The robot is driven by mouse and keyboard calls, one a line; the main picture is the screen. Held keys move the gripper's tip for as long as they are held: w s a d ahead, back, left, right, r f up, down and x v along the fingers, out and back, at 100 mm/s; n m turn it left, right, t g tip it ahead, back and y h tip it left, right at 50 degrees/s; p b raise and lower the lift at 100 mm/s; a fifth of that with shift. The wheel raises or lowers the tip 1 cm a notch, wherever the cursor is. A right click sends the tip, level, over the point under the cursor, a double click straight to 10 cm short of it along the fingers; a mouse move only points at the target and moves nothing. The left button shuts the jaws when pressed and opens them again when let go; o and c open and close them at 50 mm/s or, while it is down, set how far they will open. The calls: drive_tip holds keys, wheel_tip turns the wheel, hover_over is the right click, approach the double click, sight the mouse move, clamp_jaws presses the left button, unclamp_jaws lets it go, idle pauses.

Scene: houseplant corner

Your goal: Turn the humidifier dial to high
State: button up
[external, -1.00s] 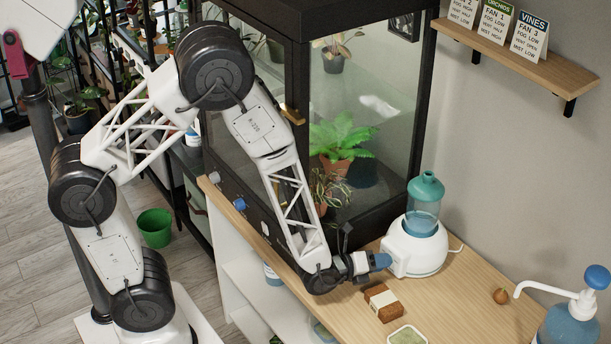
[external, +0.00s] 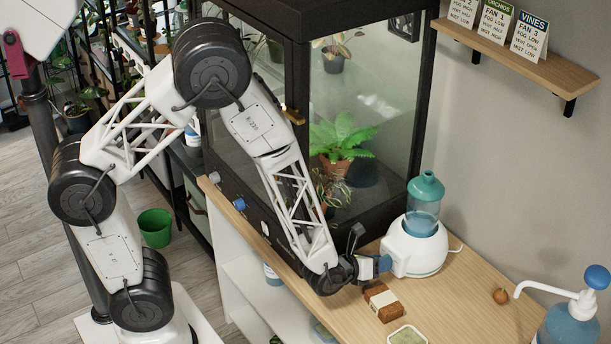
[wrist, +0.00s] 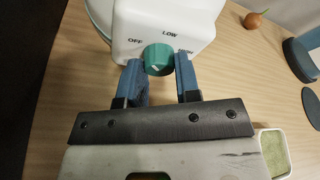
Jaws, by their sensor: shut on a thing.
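The humidifier (external: 415,252) is white with a teal-capped clear tank and stands on the wooden bench. In the wrist view, its white front (wrist: 165,22) carries a teal dial (wrist: 158,57) with OFF at the left, LOW at the top and a partly hidden label, probably HIGH, at the right. A small pale mark shows on the dial; I cannot tell which setting it points at. My gripper (external: 383,263) is at the humidifier's front. In the wrist view, its blue fingers (wrist: 158,70) are shut on the dial, one on each side.
A brown block with a pale band (external: 382,301) and a small tray of green material (external: 407,336) lie close by on the bench. A pump bottle (external: 570,318) stands at the right front. The glass plant cabinet (external: 395,110) rises behind my arm. Setting cards (external: 529,36) stand on the wall shelf.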

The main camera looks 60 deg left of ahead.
drive_tip(key=shift+m+y, duration=0.5)
drive_tip(key=shift+m, duration=0.4)
drive_tip(key=o, duration=0.9)
drive_tip(key=shift+v, duration=3.9)
